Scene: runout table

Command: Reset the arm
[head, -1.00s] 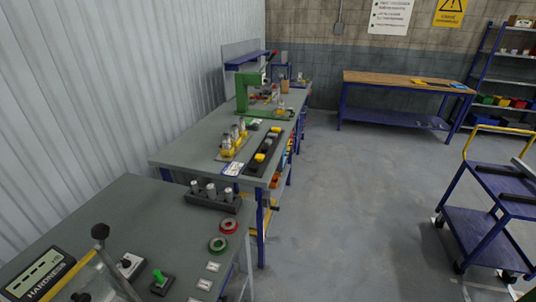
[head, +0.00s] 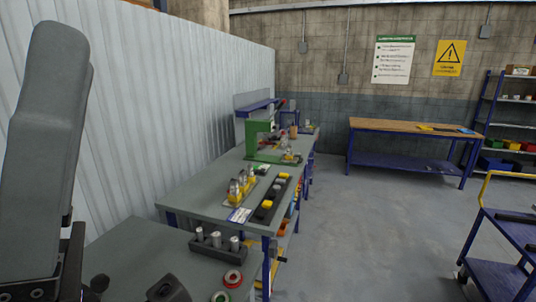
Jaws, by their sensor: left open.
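My left arm fills the left edge of the head view as a large grey upright part with a black joint beneath it. My left gripper (head: 140,288) is low at the bottom left, over the near bench (head: 140,250). Only dark parts of it show, cut off by the frame edge, and it is open. I see nothing held in it. My right arm and gripper are not in view.
A dark block with several metal pins (head: 214,243) and a red ring (head: 233,279) lie on the near bench. Behind are a green press (head: 262,142) and a wooden-topped bench (head: 410,127). A blue cart (head: 500,275) stands at right. The floor between is clear.

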